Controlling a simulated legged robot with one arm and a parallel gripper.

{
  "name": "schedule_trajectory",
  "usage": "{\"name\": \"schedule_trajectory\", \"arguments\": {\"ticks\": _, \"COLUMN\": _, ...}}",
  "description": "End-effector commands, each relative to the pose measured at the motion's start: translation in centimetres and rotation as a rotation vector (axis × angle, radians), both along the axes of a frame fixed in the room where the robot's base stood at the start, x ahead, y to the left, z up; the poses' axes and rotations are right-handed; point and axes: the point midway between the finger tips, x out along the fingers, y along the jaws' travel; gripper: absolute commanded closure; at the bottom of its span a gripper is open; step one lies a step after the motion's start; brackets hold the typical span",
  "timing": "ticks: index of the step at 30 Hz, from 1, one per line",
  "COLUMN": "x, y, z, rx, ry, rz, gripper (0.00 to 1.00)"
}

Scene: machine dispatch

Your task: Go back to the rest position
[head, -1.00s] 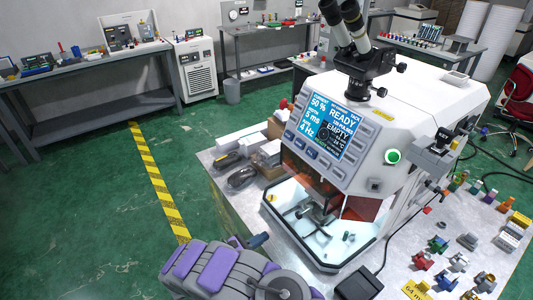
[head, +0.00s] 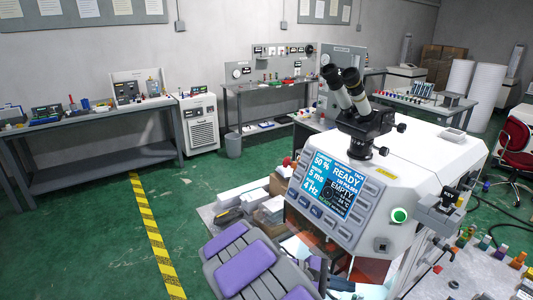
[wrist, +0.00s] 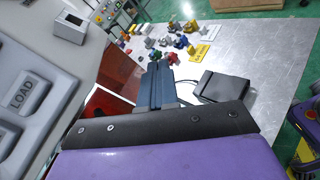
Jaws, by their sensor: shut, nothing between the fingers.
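My gripper (wrist: 159,72) shows in the wrist view as two blue-grey fingers, shut with nothing between them. It is above the metal bench, beside the white machine's front panel. In the head view my purple and grey arm fills the bottom middle, in front of the machine. The white machine (head: 430,178) has a microscope on top and a lit screen (head: 335,185) reading READY and EMPTY. A LOAD button (wrist: 24,94) is close on the left in the wrist view.
The metal bench top (wrist: 275,50) bears a black box (wrist: 222,92), a yellow label (wrist: 200,51) and several small coloured parts. Side benches (head: 95,138) and a white cabinet (head: 199,122) line the far wall. Open green floor with a yellow-black stripe (head: 152,232) is at left.

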Motion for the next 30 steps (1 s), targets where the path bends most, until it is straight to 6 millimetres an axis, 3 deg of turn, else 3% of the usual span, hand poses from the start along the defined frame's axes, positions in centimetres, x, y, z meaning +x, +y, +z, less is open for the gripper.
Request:
{"name": "schedule_trajectory", "arguments": {"ticks": 1, "x": -1.2, "y": -1.0, "z": 1.2, "rx": 0.033, "ry": -0.033, "rz": -0.048, "gripper": 1.00}}
{"name": "schedule_trajectory", "arguments": {"ticks": 6, "x": -5.7, "y": -3.3, "z": 3.2, "rx": 0.153, "ry": -0.126, "rz": -0.203, "gripper": 1.00}}
{"name": "schedule_trajectory", "arguments": {"ticks": 12, "x": -11.1, "y": -4.3, "z": 4.8, "rx": 0.297, "ry": -0.235, "rz": -0.377, "gripper": 1.00}}
{"name": "schedule_trajectory", "arguments": {"ticks": 20, "x": -17.5, "y": -3.1, "z": 5.8, "rx": 0.500, "ry": -0.378, "rz": -0.580, "gripper": 1.00}}
{"name": "schedule_trajectory", "arguments": {"ticks": 30, "x": -24.6, "y": 0.7, "z": 6.3, "rx": 0.777, "ry": -0.548, "rz": -0.805, "gripper": 1.00}}
